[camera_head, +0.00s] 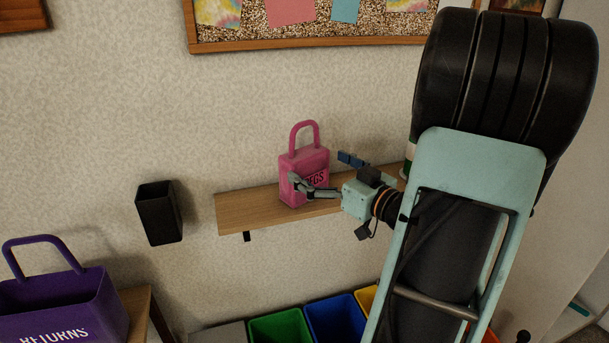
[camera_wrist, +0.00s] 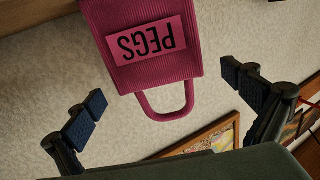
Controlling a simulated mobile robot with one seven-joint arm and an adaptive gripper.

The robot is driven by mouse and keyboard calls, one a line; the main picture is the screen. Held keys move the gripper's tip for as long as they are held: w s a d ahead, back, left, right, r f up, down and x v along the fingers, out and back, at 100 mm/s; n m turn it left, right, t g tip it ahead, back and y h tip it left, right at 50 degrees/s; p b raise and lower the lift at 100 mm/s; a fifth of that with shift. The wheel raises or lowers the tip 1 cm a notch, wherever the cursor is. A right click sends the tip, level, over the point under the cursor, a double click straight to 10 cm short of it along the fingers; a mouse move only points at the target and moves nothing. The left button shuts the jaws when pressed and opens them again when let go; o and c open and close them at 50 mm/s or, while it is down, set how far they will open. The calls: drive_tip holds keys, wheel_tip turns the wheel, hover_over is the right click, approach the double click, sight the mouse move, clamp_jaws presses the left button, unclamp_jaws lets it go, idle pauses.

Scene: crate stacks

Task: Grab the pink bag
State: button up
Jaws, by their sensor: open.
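The pink bag (camera_head: 291,168) has a looped handle and a label that reads PEGS. It stands upright on the wooden wall shelf (camera_head: 250,209). In the wrist view the bag (camera_wrist: 189,58) appears upside down at the top, its handle pointing down between the finger pads. My gripper (camera_head: 326,173) is open at the bag's right side, with one finger in front of the bag in the head view. In the wrist view my gripper (camera_wrist: 160,100) has its two fingers wide apart, with nothing between the pads except part of the handle's view. Contact with the bag cannot be told.
A black wall bin (camera_head: 159,213) hangs left of the shelf. A purple RETURNS basket (camera_head: 62,305) stands at the lower left. Green (camera_head: 281,329) and blue (camera_head: 335,320) bins stand below the shelf. A cork board (camera_head: 240,33) hangs above. The shelf's left end is clear.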

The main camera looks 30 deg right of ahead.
sight(313, 162)
drive_tip(key=w, duration=0.3)
drive_tip(key=w+b, duration=0.1)
drive_tip(key=w, duration=0.1)
drive_tip(key=shift+a+f, duration=0.15)
drive_tip(key=shift+a, duration=0.1)
drive_tip(key=c, duration=1.2)
